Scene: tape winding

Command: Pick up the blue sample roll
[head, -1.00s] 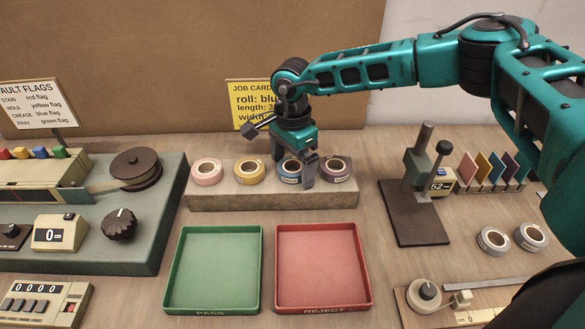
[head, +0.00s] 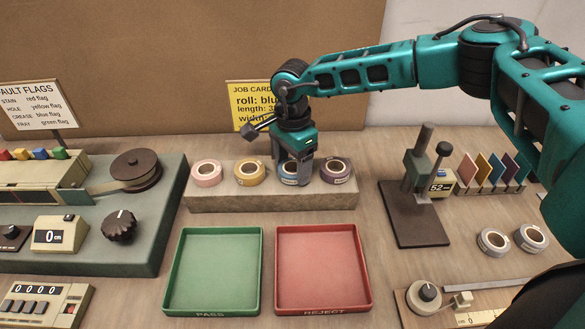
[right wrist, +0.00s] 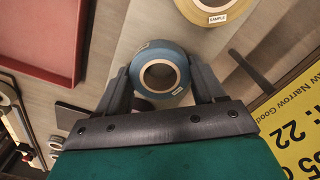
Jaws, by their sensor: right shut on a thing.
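The blue sample roll (head: 289,178) sits on the wooden rack (head: 270,199), third from the left, partly hidden by my right gripper (head: 296,176). In the right wrist view the blue roll (right wrist: 159,72) lies between the two fingers of my right gripper (right wrist: 160,88), which is shut on it. I cannot tell whether the roll is lifted off the rack. The pink roll (head: 207,172), yellow roll (head: 249,171) and purple roll (head: 336,170) stand in the same row. My left gripper is not in view.
The green PASS tray (head: 213,272) and red REJECT tray (head: 318,268) lie in front of the rack. A yellow job card (head: 252,103) stands behind it. A gauge stand (head: 418,170) is at the right, and the winding machine (head: 115,215) is at the left.

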